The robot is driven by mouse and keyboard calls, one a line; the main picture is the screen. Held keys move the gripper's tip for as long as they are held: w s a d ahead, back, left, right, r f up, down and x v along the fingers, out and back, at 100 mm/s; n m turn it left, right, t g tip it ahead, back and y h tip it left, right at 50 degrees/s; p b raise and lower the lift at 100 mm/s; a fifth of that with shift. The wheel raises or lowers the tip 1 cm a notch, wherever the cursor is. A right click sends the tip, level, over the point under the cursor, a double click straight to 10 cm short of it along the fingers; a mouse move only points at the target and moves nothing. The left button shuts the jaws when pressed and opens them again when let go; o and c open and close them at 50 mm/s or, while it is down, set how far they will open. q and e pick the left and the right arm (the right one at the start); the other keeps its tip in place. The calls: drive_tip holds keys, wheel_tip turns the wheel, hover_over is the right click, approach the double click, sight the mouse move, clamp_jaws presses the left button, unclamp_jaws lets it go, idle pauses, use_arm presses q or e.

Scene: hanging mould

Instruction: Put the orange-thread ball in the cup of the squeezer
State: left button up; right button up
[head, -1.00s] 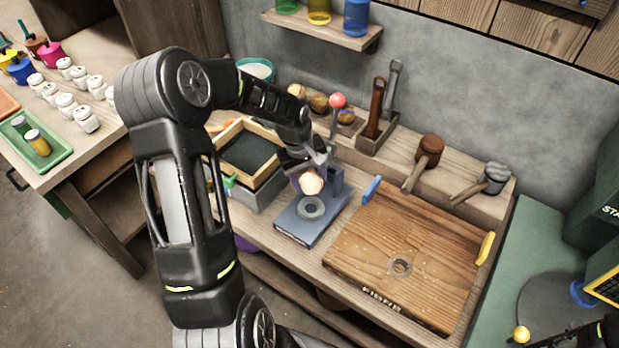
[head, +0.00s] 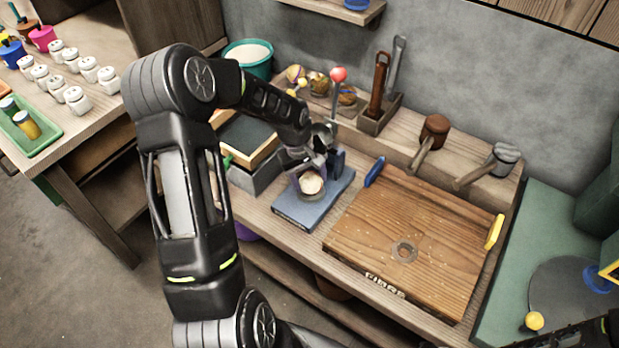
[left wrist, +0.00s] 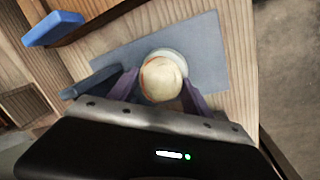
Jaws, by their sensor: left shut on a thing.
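The ball (head: 311,183) is cream-coloured, with a thin orange-brown line visible in the left wrist view (left wrist: 161,79). My left gripper (head: 309,178) is shut on it, with one finger at each side. The squeezer (head: 300,212) has a blue base, which also shows in the left wrist view (left wrist: 205,50), and an upright lever with a red knob (head: 338,74). The ball is over the squeezer's round cup (left wrist: 172,54) and covers most of it; I cannot tell whether they touch. A dark part of my right arm shows at the bottom right; its fingers are unclear.
A wooden board (head: 400,250) with blue and yellow handles lies right of the squeezer. A framed dark tray (head: 245,138) stands to its left. Several balls (head: 318,83) sit in a rack behind. Two mallets (head: 434,130) rest at the back right.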

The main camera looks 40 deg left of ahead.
use_arm(q)
drive_tip(key=shift+f+b, duration=0.1)
drive_tip(key=shift+b, duration=0.2)
idle(0.4)
drive_tip(key=o, duration=1.6)
drive_tip(key=shift+s+a+r+b, duration=0.1)
drive_tip(key=shift+s+r, duration=0.1)
drive_tip(key=shift+r, duration=1.1)
drive_tip(key=shift+s+a+r+b, duration=0.15)
drive_tip(key=shift+s+r, duration=0.05)
drive_tip(key=shift+r, duration=1.05)
drive_tip(key=shift+s+a+r+b, duration=0.1)
drive_tip(key=shift+s+r, duration=0.1)
drive_tip(key=shift+r, duration=1.1)
